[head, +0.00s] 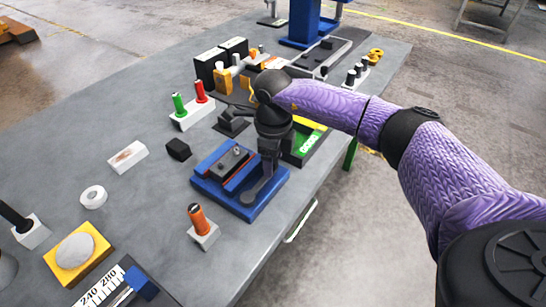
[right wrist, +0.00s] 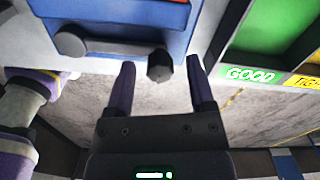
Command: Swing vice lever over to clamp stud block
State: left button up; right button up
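The blue vice (head: 212,189) sits near the table's right edge in the head view, with red jaw strips. The stud block (head: 232,163) lies between the jaws, a small metal stud standing on it. The grey vice lever (head: 259,190) lies along the vice's near right side. In the right wrist view the lever (right wrist: 115,48) runs from a round pivot to a dark knob (right wrist: 160,66). My right gripper (right wrist: 160,75) is open, with the knob between its fingertips and gaps on both sides. In the head view my right gripper (head: 270,165) hangs over the lever, hiding part of it. My left gripper is out of view.
A green GOOD tray (head: 306,143) stands just right of the vice, close to my right gripper. An orange-handled tool (head: 198,219) stands in a white block at the near side. A black cube (head: 178,149) lies to the left. Bare table separates several other items.

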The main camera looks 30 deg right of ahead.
grip_shut()
dwell(1.3)
